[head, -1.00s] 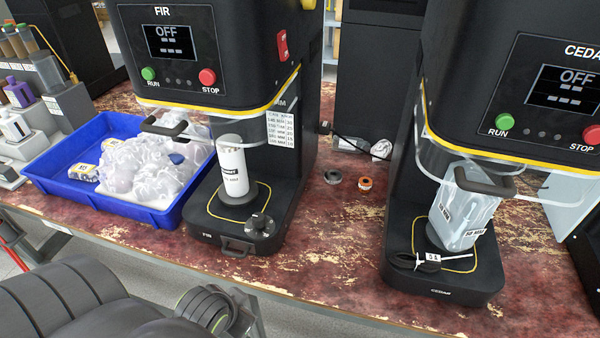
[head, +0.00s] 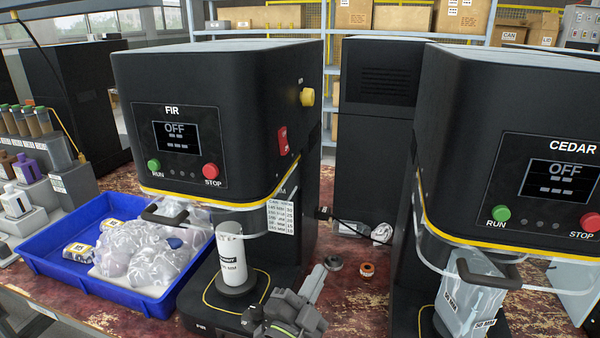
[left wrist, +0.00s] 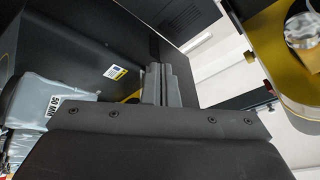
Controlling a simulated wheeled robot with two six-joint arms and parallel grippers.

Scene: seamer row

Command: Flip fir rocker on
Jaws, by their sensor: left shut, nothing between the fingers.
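The FIR machine (head: 215,90) is a black seamer whose display (head: 177,137) reads OFF. Its red rocker (head: 282,138) sits on the right side face, above the yellow trim; I cannot tell which way it is tipped. My left gripper (head: 315,280) is in front of the lower right of FIR, well below the rocker and apart from it. It is shut and empty, and it hides part of FIR's base. The shut fingers also show in the left wrist view (left wrist: 160,83). The rocker is not identifiable there. My right gripper is not in view.
A yellow knob (head: 307,97) sits on FIR's side, above the rocker. The CEDAR machine (head: 490,90), also OFF, stands to the right, with a gap between. A white can (head: 230,255) stands in FIR. A blue tray (head: 50,268) of bags lies left.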

